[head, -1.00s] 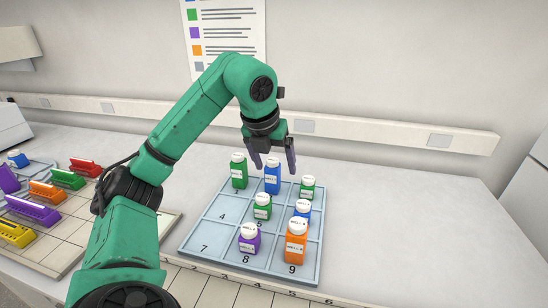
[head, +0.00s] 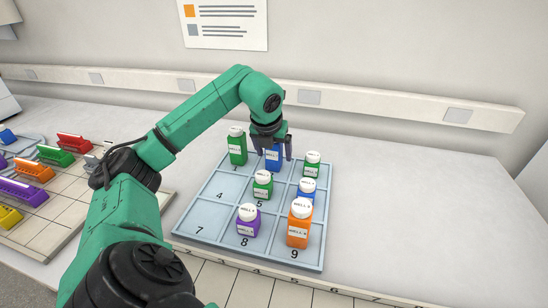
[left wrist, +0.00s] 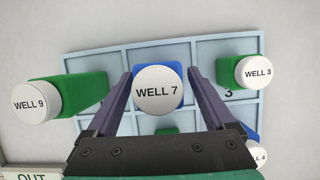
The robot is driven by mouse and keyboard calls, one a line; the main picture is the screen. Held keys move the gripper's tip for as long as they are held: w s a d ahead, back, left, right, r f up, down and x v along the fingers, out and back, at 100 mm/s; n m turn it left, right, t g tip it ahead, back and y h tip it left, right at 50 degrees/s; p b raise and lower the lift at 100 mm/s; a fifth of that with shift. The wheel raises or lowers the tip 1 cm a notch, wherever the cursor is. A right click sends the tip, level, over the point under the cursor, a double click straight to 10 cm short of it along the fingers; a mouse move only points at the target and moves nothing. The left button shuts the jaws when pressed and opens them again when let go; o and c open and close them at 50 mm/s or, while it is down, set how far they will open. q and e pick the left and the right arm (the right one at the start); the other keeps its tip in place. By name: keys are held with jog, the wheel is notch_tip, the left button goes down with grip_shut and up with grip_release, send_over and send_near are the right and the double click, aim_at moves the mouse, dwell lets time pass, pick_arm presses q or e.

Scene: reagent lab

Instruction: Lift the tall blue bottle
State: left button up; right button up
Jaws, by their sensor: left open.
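The tall blue bottle (head: 273,160) stands at the back middle of the blue-grey numbered tray (head: 204,211). In the left wrist view its white cap (left wrist: 158,92) reads "WELL 7", with a little blue body showing behind it. My left gripper (head: 273,154) points down over the bottle. Its jaws are open, one finger on each side of the bottle's upper part. In the left wrist view gaps show between the cap and both fingers. The gripper hides the cap in the head view. My right gripper is not in view.
A tall green bottle (head: 237,148) stands left of the blue one, a short green one (head: 312,164) right. Another green bottle (head: 262,186), a short blue (head: 306,189), a purple (head: 248,221) and an orange one (head: 298,225) stand nearer. The bench right of the tray is clear.

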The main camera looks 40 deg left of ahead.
pick_arm(q)
jog(key=shift+w+f, duration=0.15)
jog(key=shift+f, duration=0.15)
jog(key=shift+a, duration=0.1)
jog(key=shift+c, duration=0.6)
grip_shut()
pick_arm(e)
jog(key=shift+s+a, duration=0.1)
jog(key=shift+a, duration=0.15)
pick_arm(q)
jog(key=shift+r, duration=0.15)
